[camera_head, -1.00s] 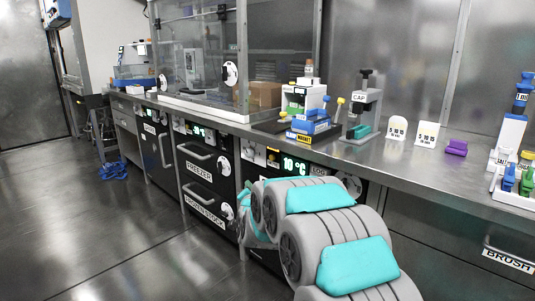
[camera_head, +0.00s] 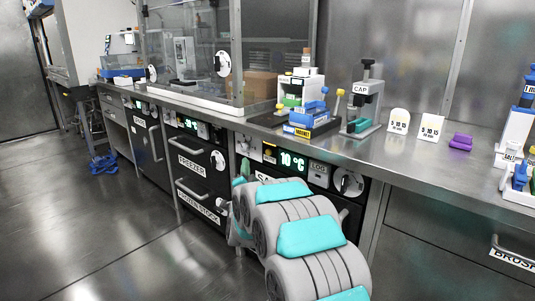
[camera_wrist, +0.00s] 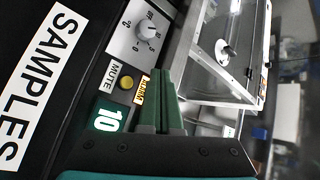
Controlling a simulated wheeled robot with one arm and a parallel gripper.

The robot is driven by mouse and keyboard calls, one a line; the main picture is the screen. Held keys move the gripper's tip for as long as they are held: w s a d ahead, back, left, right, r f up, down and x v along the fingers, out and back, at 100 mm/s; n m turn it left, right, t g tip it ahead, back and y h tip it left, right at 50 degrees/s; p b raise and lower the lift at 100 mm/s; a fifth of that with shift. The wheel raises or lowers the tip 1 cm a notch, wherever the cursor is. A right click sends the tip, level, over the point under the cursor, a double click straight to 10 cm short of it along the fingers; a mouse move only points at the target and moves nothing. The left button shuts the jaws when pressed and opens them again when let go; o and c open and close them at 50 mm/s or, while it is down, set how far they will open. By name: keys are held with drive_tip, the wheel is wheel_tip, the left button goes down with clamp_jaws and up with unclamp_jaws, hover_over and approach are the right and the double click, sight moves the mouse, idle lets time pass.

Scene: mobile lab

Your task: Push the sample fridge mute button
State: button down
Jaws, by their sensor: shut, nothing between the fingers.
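The sample fridge (camera_head: 292,161) sits under the bench with a green 10 °C display, partly behind my arm in the head view. In the wrist view its front shows a SAMPLES label (camera_wrist: 40,75), a MUTE label (camera_wrist: 116,75), a round yellow mute button (camera_wrist: 126,82), the green display (camera_wrist: 106,119) and a dial (camera_wrist: 146,30). My gripper (camera_wrist: 158,72) has its green fingers together and empty. The tips are just right of the mute button and its small yellow label in the wrist view. I cannot tell whether they touch the panel.
The freezer (camera_head: 192,160) with handled drawers stands left of the sample fridge. The bench (camera_head: 400,160) above holds a CAP device (camera_head: 362,100), a blue rack (camera_head: 309,115) and timers. A glass enclosure (camera_wrist: 225,45) shows in the wrist view.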

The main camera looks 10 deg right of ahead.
sight(266, 150)
drive_tip(key=w+d, duration=0.5)
drive_tip(key=d, duration=0.1)
drive_tip(key=shift+d, duration=0.4)
idle(1.9)
drive_tip(key=shift+w+d+b, duration=0.2)
drive_tip(key=shift+d+b, duration=0.1)
drive_tip(key=shift+b, duration=0.2)
drive_tip(key=shift+w+d+b, duration=0.3)
drive_tip(key=shift+d, duration=0.15)
idle(0.6)
drive_tip(key=shift+s+a, duration=0.1)
idle(0.4)
drive_tip(key=shift+s+a+r+b, duration=0.1)
drive_tip(key=shift+s+a+b, duration=0.3)
drive_tip(key=shift+a, duration=0.25)
drive_tip(key=shift+s, duration=0.1)
